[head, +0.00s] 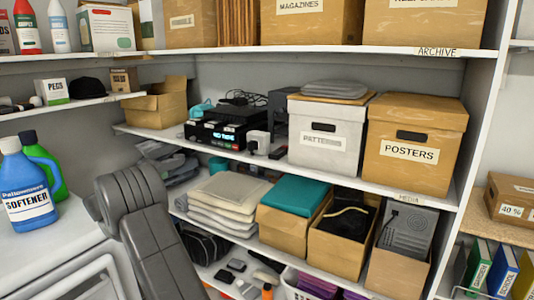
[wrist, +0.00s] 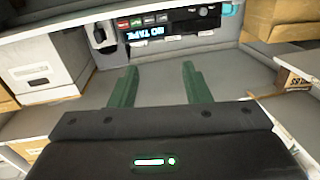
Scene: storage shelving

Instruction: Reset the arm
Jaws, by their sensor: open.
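My gripper (wrist: 157,84) shows in the wrist view with its two green fingers spread apart. Nothing is between the fingers. Past them lies a bare stretch of pale shelf (wrist: 228,80). A black tape device (wrist: 175,20) with a lit display is at the top of the wrist view, beyond the fingertips and apart from them. In the head view my grey arm rises at the lower left, in front of the shelving, and the gripper itself is not visible. The tape device (head: 215,134) is on the middle shelf there.
A white patterns box (head: 325,133) and a brown posters box (head: 414,138) stand right of the device. An open carton (head: 157,104) is at its left. Blue softener (head: 27,185) stands on a white appliance (head: 50,240) close to my arm. Lower shelves are crowded.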

